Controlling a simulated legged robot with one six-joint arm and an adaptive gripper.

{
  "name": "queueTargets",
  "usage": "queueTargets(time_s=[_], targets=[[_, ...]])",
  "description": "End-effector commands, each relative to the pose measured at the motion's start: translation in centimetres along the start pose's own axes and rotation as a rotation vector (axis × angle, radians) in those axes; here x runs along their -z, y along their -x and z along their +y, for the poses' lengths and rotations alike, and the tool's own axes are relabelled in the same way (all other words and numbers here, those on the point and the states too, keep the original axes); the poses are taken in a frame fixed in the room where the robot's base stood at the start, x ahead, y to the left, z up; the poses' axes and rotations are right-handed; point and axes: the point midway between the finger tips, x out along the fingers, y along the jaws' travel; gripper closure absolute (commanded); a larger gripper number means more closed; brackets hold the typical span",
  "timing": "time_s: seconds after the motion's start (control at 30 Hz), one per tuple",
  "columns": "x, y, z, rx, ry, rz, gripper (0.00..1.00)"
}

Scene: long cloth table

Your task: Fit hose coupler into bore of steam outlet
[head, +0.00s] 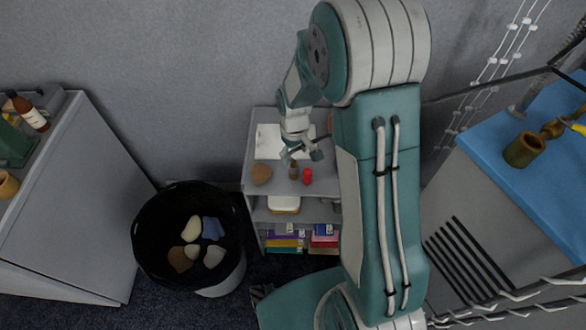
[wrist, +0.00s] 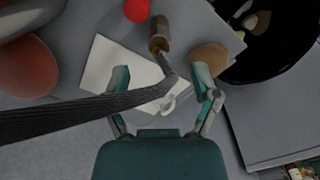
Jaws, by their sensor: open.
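The hose coupler (wrist: 158,40), a small brown-brass cylinder, stands on the grey shelf top; it also shows in the head view (head: 293,172). A bent neck joins it to a dark ribbed hose (wrist: 80,117) that crosses the wrist view to the left. My gripper (wrist: 163,80) is open, its fingers on either side of the hose and neck, with the coupler beyond the fingertips. In the head view my gripper (head: 300,159) is just above the coupler. The steam outlet (head: 524,149), a brass cup-like cylinder with a dark bore, is on the blue surface at right.
A red object (head: 307,176), a brown rounded object (head: 261,175) and a white sheet (head: 268,142) share the shelf top (head: 258,192). A black bin (head: 145,245) stands left. The blue-topped machine (head: 550,185) is right of my arm. Wires hang at upper right.

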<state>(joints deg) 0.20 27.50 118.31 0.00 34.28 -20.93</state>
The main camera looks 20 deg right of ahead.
Motion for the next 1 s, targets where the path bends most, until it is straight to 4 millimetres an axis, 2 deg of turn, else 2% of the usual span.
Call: queueTargets(time_s=[0.17,0.43,0.73,0.77,0.8,0.87,0.9,0.93,1.0], targets=[[0.1,-1.4,0.0,0.0,0.0,-0.001,0.21],[0.4,-5.3,0.0,0.0,0.0,-0.001,0.21],[0.4,-5.9,0.0,-0.001,0.0,0.003,0.21],[0.4,-5.9,0.0,-0.001,0.0,0.002,0.3],[0.4,-5.9,0.0,-0.001,0.0,0.002,0.48],[0.4,-5.9,0.0,-0.001,0.0,0.002,0.75],[0.4,-5.9,0.0,-0.001,0.0,0.002,0.92],[0.4,-5.9,0.0,-0.001,0.0,0.002,1.0],[0.4,-5.9,0.0,-0.001,0.0,0.002,1.0]])
